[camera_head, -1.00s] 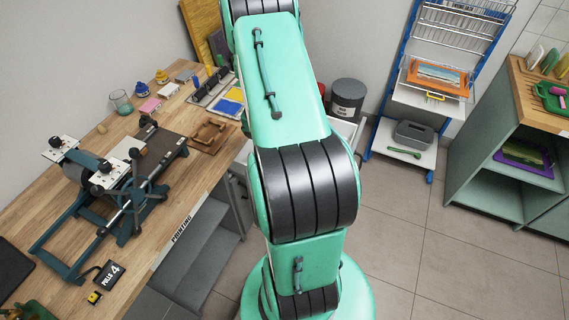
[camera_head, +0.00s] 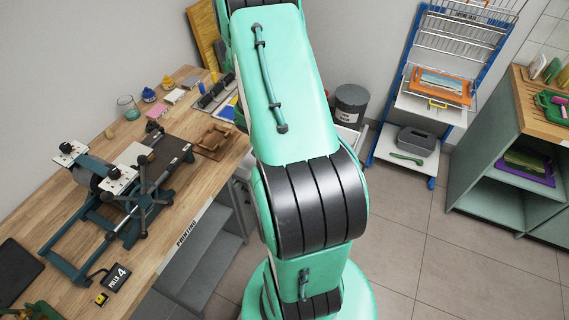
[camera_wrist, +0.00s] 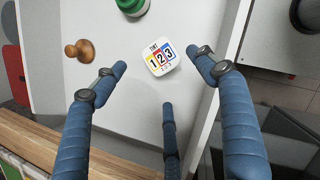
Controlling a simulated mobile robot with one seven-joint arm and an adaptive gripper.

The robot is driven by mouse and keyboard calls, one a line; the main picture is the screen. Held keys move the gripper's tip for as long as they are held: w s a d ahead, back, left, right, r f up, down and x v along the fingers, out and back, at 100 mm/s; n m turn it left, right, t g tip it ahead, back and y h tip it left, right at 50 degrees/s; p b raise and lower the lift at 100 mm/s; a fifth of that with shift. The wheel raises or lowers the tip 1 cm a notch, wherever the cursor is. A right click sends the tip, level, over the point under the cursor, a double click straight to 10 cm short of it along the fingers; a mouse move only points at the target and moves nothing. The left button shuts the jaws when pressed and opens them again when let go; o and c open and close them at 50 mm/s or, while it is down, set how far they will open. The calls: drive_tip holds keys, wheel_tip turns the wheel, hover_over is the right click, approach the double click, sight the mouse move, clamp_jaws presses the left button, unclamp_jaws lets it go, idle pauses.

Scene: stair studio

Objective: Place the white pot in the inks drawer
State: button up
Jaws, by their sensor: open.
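My gripper (camera_wrist: 158,76) has blue fingers spread open above a pale white surface in the wrist view. Between and just beyond the fingertips is a small white piece (camera_wrist: 163,61) with rounded corners, marked 1 2 3 in coloured blocks; nothing is gripped. A round green and white thing (camera_wrist: 133,6) is cut off by the top edge, and I cannot tell if it is a pot. No plain white pot can be made out. The pale surface (camera_wrist: 110,128) has a raised edge at right; I cannot tell if it is the inks drawer. In the head view my arm hides the gripper.
A wooden knob-like piece (camera_wrist: 80,51) stands left of the fingers. In the head view, a wooden bench (camera_head: 200,225) carries a press (camera_head: 125,190) and small yellow and blue jars (camera_head: 149,95). A dark bin (camera_head: 350,103) stands behind my arm. Floor at right is clear.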

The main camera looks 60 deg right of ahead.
drive_tip(key=v, duration=0.3)
drive_tip(key=shift+a+r+p, duration=0.15)
drive_tip(key=shift+r+p, duration=0.2)
drive_tip(key=shift+w, duration=0.1)
idle(0.5)
drive_tip(key=w+a+r+m+t, duration=0.25)
drive_tip(key=w+a+r, duration=0.25)
drive_tip(key=a+r, duration=0.55)
drive_tip(key=w+a+r+m+t, duration=0.1)
drive_tip(key=w+a+r+m, duration=0.2)
drive_tip(key=w+a+r, duration=0.75)
drive_tip(key=s+a+r+m+t+y, duration=0.1)
drive_tip(key=s+a+r, duration=0.4)
drive_tip(key=a, duration=0.3)
drive_tip(key=s+a+r+m+t+y, duration=0.1)
drive_tip(key=s+a+r, duration=0.3)
drive_tip(key=a+r, duration=0.4)
drive_tip(key=s+a+r+m+t+y, duration=0.1)
drive_tip(key=s+a+r+m+t, duration=0.1)
drive_tip(key=s+a+r, duration=0.3)
drive_tip(key=a+r+t, duration=0.1)
drive_tip(key=a, duration=0.3)
drive_tip(key=shift+s+a+r, duration=0.25)
drive_tip(key=shift+s+r, duration=0.05)
drive_tip(key=shift+s, duration=0.1)
